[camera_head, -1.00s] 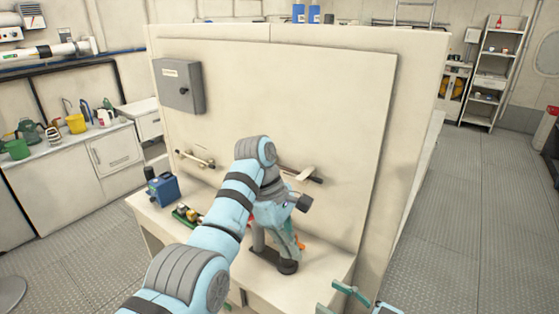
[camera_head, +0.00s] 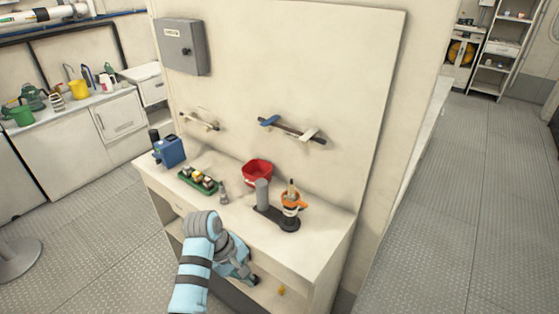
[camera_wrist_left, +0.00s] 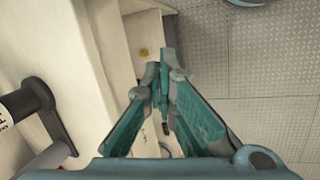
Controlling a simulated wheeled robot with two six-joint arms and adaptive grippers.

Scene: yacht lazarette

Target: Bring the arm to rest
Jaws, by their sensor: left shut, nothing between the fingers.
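My left arm (camera_head: 198,270) comes in from the bottom and is bent in front of the workbench. My left gripper (camera_head: 252,279) is low at the bench front, below the top's edge, and partly hidden by its own wrist. In the left wrist view my left gripper (camera_wrist_left: 163,75) has its teal fingers meeting at the tips, shut and empty. My right gripper is out of view.
The workbench top (camera_head: 235,220) carries a blue box (camera_head: 169,151), a green tray (camera_head: 198,180), a red bowl (camera_head: 257,173) and a dark stand (camera_head: 276,217) with an orange-ringed item (camera_head: 293,201). A yellow piece (camera_head: 281,290) lies on the lower shelf. The floor (camera_head: 435,200) at right is clear.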

